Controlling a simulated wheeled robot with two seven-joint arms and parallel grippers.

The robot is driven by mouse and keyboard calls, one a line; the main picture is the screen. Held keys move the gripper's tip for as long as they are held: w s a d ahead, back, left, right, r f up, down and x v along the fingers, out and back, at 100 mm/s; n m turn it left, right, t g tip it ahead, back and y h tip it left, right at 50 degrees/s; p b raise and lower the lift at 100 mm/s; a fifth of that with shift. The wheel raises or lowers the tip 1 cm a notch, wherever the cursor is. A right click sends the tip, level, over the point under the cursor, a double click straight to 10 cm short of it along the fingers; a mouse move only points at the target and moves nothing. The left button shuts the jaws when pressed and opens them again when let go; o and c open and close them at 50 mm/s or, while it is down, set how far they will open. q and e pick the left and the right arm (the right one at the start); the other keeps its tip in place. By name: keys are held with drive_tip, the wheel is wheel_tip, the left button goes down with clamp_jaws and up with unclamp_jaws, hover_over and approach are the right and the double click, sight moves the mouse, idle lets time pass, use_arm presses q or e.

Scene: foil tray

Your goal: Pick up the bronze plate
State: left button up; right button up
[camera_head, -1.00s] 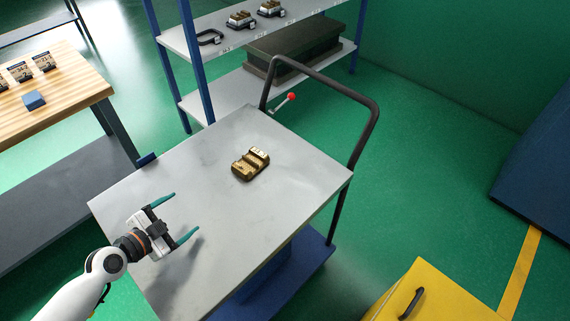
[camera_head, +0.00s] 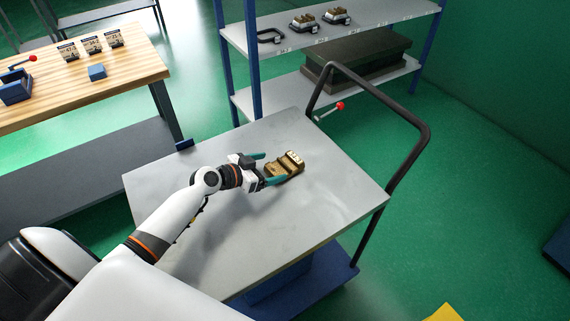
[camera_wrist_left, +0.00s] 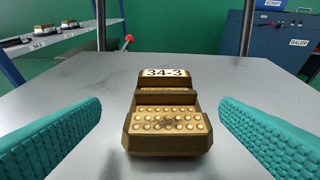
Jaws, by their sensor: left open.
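The bronze plate (camera_head: 286,163) is a stepped, studded bronze block lying on the grey top of the cart (camera_head: 340,200). In the left wrist view the plate (camera_wrist_left: 168,118) sits in the middle, with a white label reading 34-3 at its far end. My left gripper (camera_head: 270,170) is open, its teal fingers at the near end of the plate. In the left wrist view the fingers of my left gripper (camera_wrist_left: 160,135) stand wide to both sides of the plate, with gaps visible. My right gripper is not in view.
The cart's dark handle (camera_head: 410,130) rises at the right. A shelf rack (camera_head: 370,30) behind holds similar blocks and a dark chest (camera_head: 355,62). A wooden table (camera_head: 130,66) with labelled cards stands at the left. The cart top around the plate is clear.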

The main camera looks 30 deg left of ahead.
sight(285, 163)
use_arm(q)
drive_tip(key=x, duration=0.2)
drive_tip(key=p+x, duration=0.1)
drive_tip(key=shift+w+d+r, duration=0.15)
drive_tip(key=shift+w+d, duration=0.15)
drive_tip(key=shift+d, duration=0.2)
drive_tip(key=shift+w+d+f, duration=0.1)
drive_tip(key=shift+w+f, duration=0.15)
drive_tip(key=shift+w, duration=0.05)
drive_tip(key=shift+c, duration=0.4)
drive_tip(key=shift+s, duration=0.1)
drive_tip(key=c, duration=1.2)
drive_tip(key=shift+r, duration=0.15)
